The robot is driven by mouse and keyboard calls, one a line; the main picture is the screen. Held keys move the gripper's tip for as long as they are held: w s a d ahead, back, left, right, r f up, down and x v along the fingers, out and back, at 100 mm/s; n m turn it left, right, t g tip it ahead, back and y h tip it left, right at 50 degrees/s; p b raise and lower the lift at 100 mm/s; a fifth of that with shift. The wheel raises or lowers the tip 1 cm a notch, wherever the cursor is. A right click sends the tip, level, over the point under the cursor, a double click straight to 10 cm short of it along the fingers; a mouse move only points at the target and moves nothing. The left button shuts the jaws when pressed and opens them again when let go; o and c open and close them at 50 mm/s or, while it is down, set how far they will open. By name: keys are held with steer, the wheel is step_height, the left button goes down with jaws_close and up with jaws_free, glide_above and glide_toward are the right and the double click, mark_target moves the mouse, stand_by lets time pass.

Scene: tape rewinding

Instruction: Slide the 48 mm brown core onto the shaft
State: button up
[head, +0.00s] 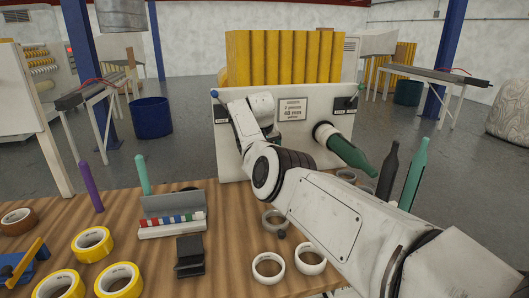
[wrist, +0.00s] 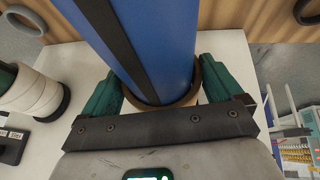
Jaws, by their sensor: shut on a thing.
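The brown core (wrist: 163,103) is between the green fingers of my gripper (wrist: 162,95) in the wrist view, with one finger on each side. My gripper is shut on it. The core sits around a thick blue shaft (wrist: 150,35) with a black stripe, and the shaft runs through the ring out past the top edge of the picture. The core looks close to the white panel behind; any gap between them cannot be told. In the head view the core, the fingers and most of the shaft are hidden by my arm. The white panel (head: 232,158) carries a sign (head: 292,108) reading 48 mm.
A second spindle with a green tapered end (head: 350,152) sticks out at the panel's right; white rings (wrist: 38,92) show there in the wrist view. Dark and green bottle-shaped pegs (head: 414,175), yellow tape rolls (head: 92,244), white rings (head: 268,266) and a black block (head: 189,256) stand on the wooden table.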

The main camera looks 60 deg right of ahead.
steer(key=shift+w+d+b, duration=0.1)
steer(key=shift+w+b, duration=0.05)
steer(key=shift+b, duration=0.15)
steer(key=shift+w+d+b, duration=0.15)
steer(key=shift+w+b, duration=0.1)
steer(key=shift+b, duration=0.25)
steer(key=shift+p, duration=0.3)
stand_by(0.3)
steer(key=o, duration=0.7)
steer(key=shift+w, duration=0.1)
steer(key=shift+r, duration=0.1)
steer(key=v, duration=1)
steer(key=shift+r, duration=0.2)
